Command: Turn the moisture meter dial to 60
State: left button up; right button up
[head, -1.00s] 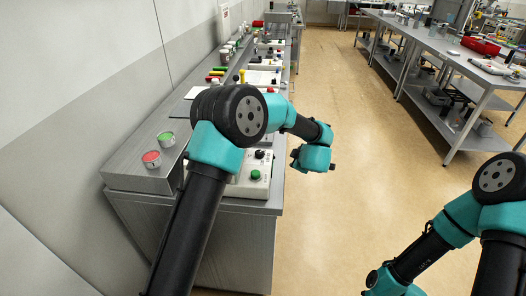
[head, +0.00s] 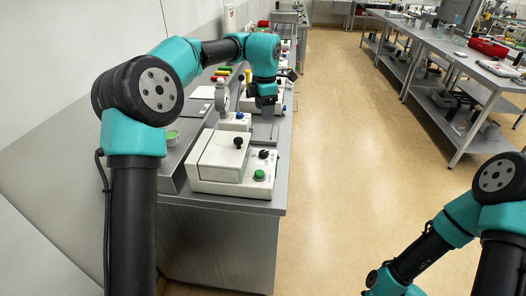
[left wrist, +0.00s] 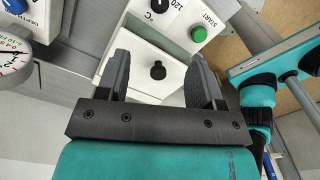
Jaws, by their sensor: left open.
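The moisture meter (head: 222,162) is a white box with a hinged hood on the near end of the bench. Its black dial (head: 263,154) sits on the front panel beside a green button (head: 259,175). In the left wrist view the dial (left wrist: 159,5) is cut off by the top edge, near "120" and "°C"; its setting cannot be read. A black knob on the hood (left wrist: 158,71) shows between the fingers. My left gripper (head: 266,110) is open and empty, pointing down beyond the meter. Its fingers show in the left wrist view (left wrist: 160,75). My right gripper is out of view.
A round gauge on a stand (head: 222,97) and a blue-knobbed device (head: 239,117) stand behind the meter. A green-topped jar (head: 171,137) is on the shelf at left. The floor (head: 350,190) to the right is clear.

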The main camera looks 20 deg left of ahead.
aim_at(264, 152)
pick_arm(q)
jog(key=shift+f, duration=0.1)
notch_tip(264, 152, down, 17)
jog(key=shift+f, duration=0.2)
dwell(0.8)
jog(key=c, duration=0.9)
jog(key=shift+n, duration=0.7)
